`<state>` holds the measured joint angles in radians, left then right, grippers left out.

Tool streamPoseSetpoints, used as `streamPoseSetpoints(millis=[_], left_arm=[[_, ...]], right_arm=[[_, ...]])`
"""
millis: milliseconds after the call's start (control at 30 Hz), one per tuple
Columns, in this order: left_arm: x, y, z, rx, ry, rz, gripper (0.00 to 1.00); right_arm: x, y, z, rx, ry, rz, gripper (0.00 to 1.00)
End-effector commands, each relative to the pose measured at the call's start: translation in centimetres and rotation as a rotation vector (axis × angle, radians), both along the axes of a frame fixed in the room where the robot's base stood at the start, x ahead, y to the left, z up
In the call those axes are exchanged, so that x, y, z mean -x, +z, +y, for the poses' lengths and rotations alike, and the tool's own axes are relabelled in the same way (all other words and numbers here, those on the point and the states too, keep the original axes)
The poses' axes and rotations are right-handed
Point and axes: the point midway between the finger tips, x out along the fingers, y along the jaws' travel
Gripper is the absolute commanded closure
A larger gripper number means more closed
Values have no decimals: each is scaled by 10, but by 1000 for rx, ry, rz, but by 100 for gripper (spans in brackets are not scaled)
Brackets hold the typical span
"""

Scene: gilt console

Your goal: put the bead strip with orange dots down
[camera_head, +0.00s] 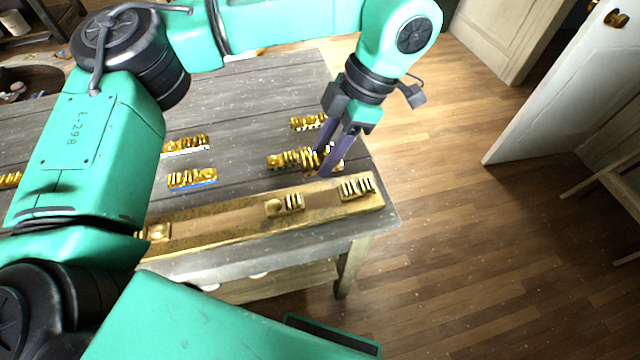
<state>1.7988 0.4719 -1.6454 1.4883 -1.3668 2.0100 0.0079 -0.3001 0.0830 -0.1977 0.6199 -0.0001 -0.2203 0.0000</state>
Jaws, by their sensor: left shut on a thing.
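My left gripper (325,168) reaches down over the right part of the grey table (240,110). Its fingers are shut on a gilt bead strip (290,159), which sticks out to the left of them. The fingers hide part of this strip. Its dots are too small to make out, and I cannot tell whether it touches the table. My right gripper is not in view.
A long gilt rail (235,218) along the near edge bears gilt pieces (285,203) (357,187), with bare stretches between. Other bead strips (192,179) (186,144) (308,122) lie on the table. An open white door (560,90) stands right.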

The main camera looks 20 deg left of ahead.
Motion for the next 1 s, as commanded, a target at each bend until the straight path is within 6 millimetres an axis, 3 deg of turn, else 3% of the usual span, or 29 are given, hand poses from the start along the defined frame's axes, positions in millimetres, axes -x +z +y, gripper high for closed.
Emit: streamPoseSetpoints(millis=[33, 133, 500, 800, 833, 900, 1000], left_arm=[[1, -20, 0, 2, -1, 9, 100], [1, -48, 0, 2, 0, 8, 100], [1, -108, 0, -1, 0, 2, 100], [0, -115, 0, -1, 1, -1, 100], [0, -115, 0, -1, 1, -1, 55], [0, -114, 0, -1, 1, -1, 29], [0, -114, 0, -1, 1, -1, 29]], right_arm=[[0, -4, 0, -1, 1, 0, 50], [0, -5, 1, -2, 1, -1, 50], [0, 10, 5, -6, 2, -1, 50], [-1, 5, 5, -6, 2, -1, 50], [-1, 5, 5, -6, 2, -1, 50], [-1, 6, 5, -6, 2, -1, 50], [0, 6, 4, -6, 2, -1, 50]])
